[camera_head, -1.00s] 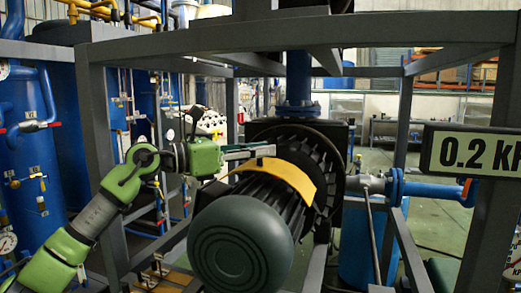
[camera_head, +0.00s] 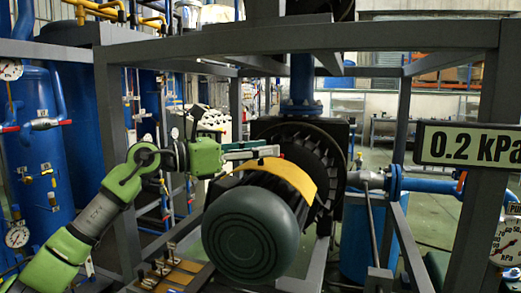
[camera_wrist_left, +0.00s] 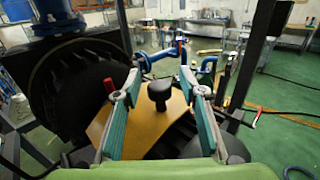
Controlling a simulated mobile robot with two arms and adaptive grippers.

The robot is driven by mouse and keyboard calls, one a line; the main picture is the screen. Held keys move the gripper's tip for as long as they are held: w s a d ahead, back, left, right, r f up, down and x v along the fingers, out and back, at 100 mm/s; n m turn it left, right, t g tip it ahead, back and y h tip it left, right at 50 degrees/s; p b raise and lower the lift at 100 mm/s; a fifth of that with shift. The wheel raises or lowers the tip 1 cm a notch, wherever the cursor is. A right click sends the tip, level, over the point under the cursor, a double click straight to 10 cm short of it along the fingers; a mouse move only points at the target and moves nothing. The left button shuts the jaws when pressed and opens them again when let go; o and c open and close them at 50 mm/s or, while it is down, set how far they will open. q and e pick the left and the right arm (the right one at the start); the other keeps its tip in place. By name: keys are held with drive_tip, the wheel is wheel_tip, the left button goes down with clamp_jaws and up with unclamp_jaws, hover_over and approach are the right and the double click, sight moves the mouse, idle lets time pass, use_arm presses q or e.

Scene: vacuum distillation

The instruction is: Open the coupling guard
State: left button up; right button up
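The coupling guard (camera_head: 292,178) is a curved yellow plate over the top of the dark finned motor (camera_head: 250,232). In the left wrist view the guard (camera_wrist_left: 150,128) shows tan, with a black knob (camera_wrist_left: 159,92) standing up from it. My left gripper (camera_head: 262,151) reaches in from the left, just above the guard. In the left wrist view its two teal fingers (camera_wrist_left: 160,78) are spread apart, with the knob showing in the gap between them. Neither finger visibly touches the knob. My right gripper is not in view.
A grey steel frame (camera_head: 300,38) surrounds the motor, with a beam above and posts at both sides. A large black finned ring (camera_head: 325,165) stands behind the guard. Blue pipes (camera_head: 425,186) run to the right. A 0.2 kPa sign (camera_head: 470,147) hangs at right.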

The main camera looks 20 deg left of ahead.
use_arm(q)
drive_tip(key=v, duration=1.2)
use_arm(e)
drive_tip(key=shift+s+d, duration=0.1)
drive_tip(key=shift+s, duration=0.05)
